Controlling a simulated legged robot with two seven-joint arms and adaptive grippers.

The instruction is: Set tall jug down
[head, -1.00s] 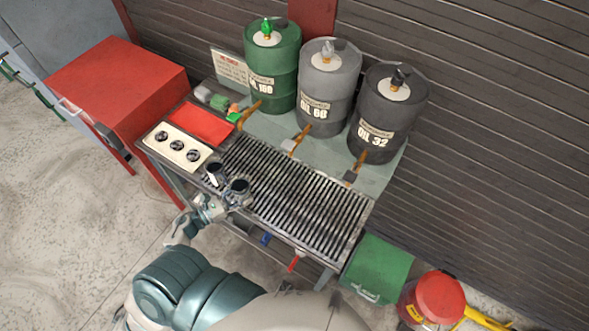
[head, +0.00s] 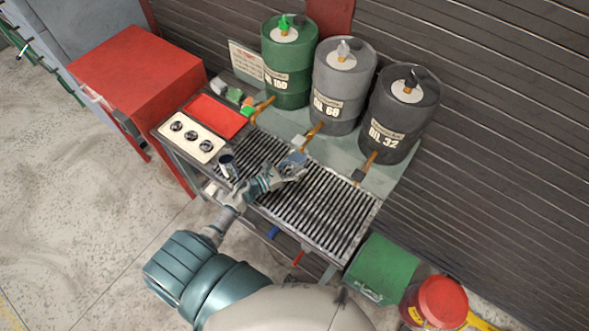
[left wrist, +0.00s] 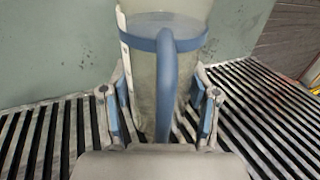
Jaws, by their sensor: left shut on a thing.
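The tall jug is pale and see-through with a blue band and blue handle in the left wrist view (left wrist: 182,33). In the head view it is a small bluish shape (head: 294,159) at the grate's back edge, in front of the middle drum's tap. My left gripper (head: 284,172) is shut on the jug; its fingers (left wrist: 163,110) stand on both sides of the handle. The jug looks upright. Its base is hidden, so I cannot tell whether it touches the slatted grate (head: 320,210). My right gripper is not in view.
A second, dark-topped container (head: 227,165) stands at the grate's left end. Green (head: 288,72), grey (head: 343,85) and dark (head: 400,115) oil drums stand behind, with taps reaching forward. A red tray (head: 215,116) and dial panel (head: 191,137) lie left. The grate's right part is clear.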

